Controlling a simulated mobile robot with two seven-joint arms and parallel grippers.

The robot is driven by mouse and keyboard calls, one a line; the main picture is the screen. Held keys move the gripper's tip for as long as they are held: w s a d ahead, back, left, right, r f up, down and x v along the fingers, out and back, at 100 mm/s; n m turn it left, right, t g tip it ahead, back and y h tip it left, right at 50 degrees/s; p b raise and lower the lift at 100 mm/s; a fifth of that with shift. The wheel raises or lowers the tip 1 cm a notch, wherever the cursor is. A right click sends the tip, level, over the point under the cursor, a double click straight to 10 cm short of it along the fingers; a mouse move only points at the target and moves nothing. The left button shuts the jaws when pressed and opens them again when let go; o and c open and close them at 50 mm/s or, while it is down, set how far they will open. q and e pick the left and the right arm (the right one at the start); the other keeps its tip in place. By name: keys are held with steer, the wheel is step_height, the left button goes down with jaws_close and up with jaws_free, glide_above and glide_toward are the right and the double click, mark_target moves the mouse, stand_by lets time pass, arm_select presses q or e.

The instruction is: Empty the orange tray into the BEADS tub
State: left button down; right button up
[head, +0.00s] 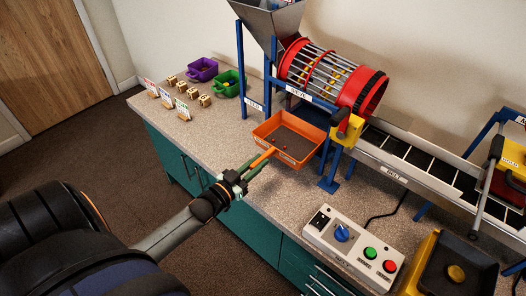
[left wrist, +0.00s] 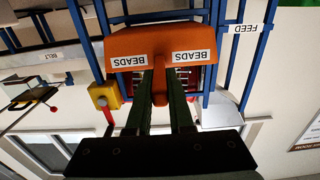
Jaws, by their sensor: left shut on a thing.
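The orange tray (head: 311,150) is under the drum sieve in the head view, with a few small specks on its dark floor. My left gripper (head: 252,166) is shut on its orange handle (head: 265,156). In the left wrist view my left gripper's fingers (left wrist: 161,98) lie along both sides of the handle, and the tray's orange front (left wrist: 161,42) bears two BEADS labels. A purple tub (head: 203,69) and a green tub (head: 229,83) stand at the back left of the counter. I cannot read a BEADS label on either. My right gripper is not in view.
The sieve drum (head: 320,70) on blue posts stands over and behind the tray. Cards (head: 166,97) and wooden blocks stand at the left. A control box (head: 352,248) and a black-and-yellow tray (head: 458,270) are at the front right.

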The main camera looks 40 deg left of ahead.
arm_select(q)
steer(key=shift+s+a+p, duration=0.15)
steer(key=shift+s+p, duration=0.5)
steer(key=shift+s, duration=1.15)
steer(key=shift+s+a+p, duration=0.1)
steer(key=shift+s+p, duration=0.55)
steer(key=shift+s, duration=1.1)
step_height(320, 180, up, 6)
steer(key=p, duration=0.4)
steer(key=shift+p, duration=0.3)
